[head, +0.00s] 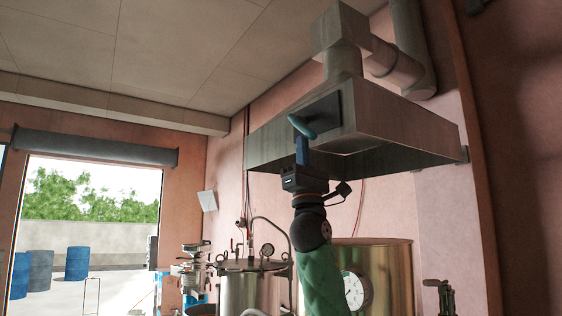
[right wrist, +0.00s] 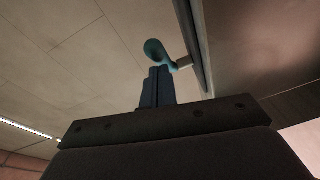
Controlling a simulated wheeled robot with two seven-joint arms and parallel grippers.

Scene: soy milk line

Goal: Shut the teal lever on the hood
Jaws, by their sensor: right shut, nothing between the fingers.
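The teal lever (head: 302,127) sits on a dark plate (head: 324,110) on the front face of the metal hood (head: 390,120). It slants down to the right in the head view. My right gripper (head: 302,140) is raised just below the lever, fingers pointing up, shut and empty. In the right wrist view the fingertips (right wrist: 158,72) reach up to the lever (right wrist: 157,52); they look very close, and I cannot tell whether they touch. The fingers hide part of the lever there. My left gripper is not in view.
A steel tank with a gauge (head: 353,291) stands below the hood, behind my right arm. A lidded vessel with pipes (head: 245,285) stands left of it. Exhaust ducts (head: 395,65) rise above the hood. The space left of the hood front is open.

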